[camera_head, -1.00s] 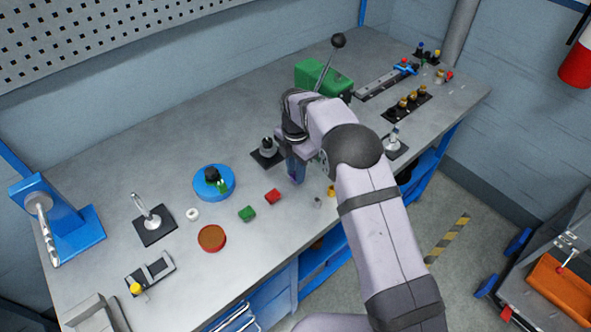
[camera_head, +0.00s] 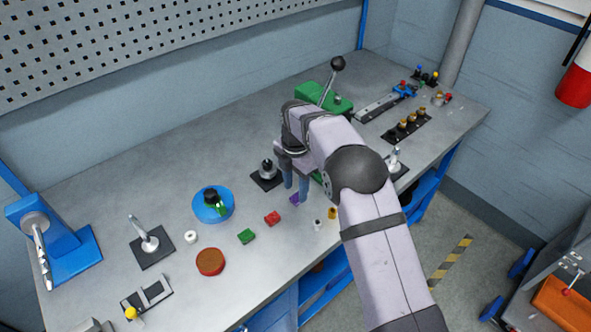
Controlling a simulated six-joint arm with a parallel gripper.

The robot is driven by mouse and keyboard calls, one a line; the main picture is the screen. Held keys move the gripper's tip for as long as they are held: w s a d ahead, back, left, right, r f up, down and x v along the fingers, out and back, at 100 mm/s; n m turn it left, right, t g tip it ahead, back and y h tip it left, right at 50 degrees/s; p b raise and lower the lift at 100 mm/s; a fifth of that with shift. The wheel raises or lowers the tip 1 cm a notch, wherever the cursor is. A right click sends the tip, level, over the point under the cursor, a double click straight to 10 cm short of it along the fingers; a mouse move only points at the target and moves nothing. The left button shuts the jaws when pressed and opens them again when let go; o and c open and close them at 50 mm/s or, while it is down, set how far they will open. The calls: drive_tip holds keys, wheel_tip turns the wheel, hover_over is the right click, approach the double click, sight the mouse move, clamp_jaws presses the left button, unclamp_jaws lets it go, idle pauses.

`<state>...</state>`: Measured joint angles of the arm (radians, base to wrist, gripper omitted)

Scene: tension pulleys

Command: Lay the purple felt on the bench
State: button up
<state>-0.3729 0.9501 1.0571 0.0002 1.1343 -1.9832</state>
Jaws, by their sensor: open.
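The purple felt (camera_head: 295,199) is a small purple patch just below and between my fingertips. It appears to lie on the grey bench (camera_head: 120,200), but my fingers partly hide it and I cannot tell whether they touch it. My gripper (camera_head: 296,193) points down over the bench, with its two blue-grey fingers apart, to the right of the red block (camera_head: 272,218).
Left of my gripper are a black-based post (camera_head: 267,170), a green block (camera_head: 246,237), a blue dish (camera_head: 213,206) and a red-rimmed brown disc (camera_head: 210,262). A small silver piece (camera_head: 318,225) and a yellow piece (camera_head: 332,213) stand to the right. A green machine (camera_head: 315,95) stands behind.

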sight(296, 198)
wheel_tip(296, 198, up, 9)
drive_tip(key=b, duration=0.1)
idle(0.3)
drive_tip(key=shift+r, duration=0.1)
drive_tip(key=s+d+m, duration=1.2)
drive_tip(key=d+m, duration=0.2)
drive_tip(key=m, duration=0.1)
drive_tip(key=s+d+f+m, duration=0.3)
drive_tip(key=s+m, duration=0.3)
drive_tip(key=s, duration=0.2)
drive_tip(key=s+d+f+m, duration=0.3)
drive_tip(key=s+m, duration=0.3)
drive_tip(key=s, duration=0.3)
drive_tip(key=shift+s+f, duration=0.2)
drive_tip(key=shift+f, duration=0.05)
